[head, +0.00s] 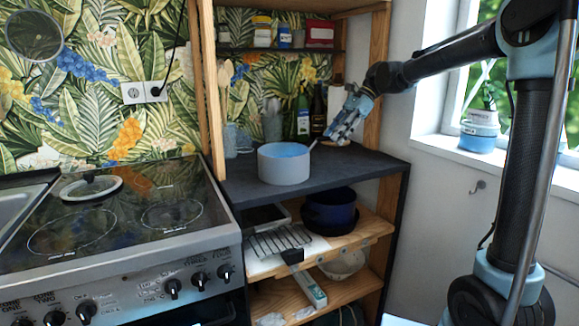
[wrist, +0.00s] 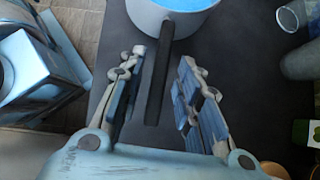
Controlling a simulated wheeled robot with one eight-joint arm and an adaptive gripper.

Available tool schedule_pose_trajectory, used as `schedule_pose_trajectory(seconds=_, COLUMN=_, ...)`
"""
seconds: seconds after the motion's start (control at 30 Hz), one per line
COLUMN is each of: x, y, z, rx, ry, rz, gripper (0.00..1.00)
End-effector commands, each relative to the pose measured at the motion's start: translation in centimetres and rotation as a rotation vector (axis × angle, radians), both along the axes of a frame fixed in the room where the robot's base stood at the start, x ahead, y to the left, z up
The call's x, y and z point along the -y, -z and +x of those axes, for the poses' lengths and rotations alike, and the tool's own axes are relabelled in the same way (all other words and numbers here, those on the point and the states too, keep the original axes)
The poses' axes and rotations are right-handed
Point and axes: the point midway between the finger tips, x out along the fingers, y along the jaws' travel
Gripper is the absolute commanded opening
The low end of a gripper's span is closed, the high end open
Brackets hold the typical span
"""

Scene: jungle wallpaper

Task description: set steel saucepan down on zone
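The steel saucepan (head: 284,170) stands upright on the dark top of the wooden shelf unit, right of the stove. It looks light grey with a pale blue inside. Its dark handle (wrist: 157,85) points towards my gripper in the wrist view, where part of the pan (wrist: 172,18) shows at the top. My gripper (head: 340,128) is behind and right of the pan in the head view. In the wrist view my gripper (wrist: 162,62) is open, with one finger on each side of the handle and visible gaps. Round cooking zones (head: 72,232) are marked on the black glass stove top.
A round lid-like item (head: 91,187) lies on the stove's back left. Bottles (head: 302,118) and glasses (head: 231,140) stand behind the pan. The shelf below holds a dark blue pot (head: 331,207) and a wire rack (head: 280,240). The stove's front and right glass is clear.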

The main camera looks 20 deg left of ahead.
Motion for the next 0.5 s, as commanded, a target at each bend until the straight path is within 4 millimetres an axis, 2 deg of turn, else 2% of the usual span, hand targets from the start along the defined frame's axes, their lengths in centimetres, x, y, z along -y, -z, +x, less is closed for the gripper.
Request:
schedule_pose_trajectory(seconds=0.03, x=0.0, y=-0.01, z=0.0, rx=0.0, ry=0.0, rz=0.0, gripper=0.15)
schedule_pose_trajectory(seconds=0.1, x=0.0, y=-0.01, z=0.0, rx=0.0, ry=0.0, rz=0.0, gripper=0.0)
schedule_pose_trajectory(seconds=0.5, x=-0.01, y=-0.19, z=-0.04, rx=-0.001, ry=0.0, rz=0.001, gripper=0.0)
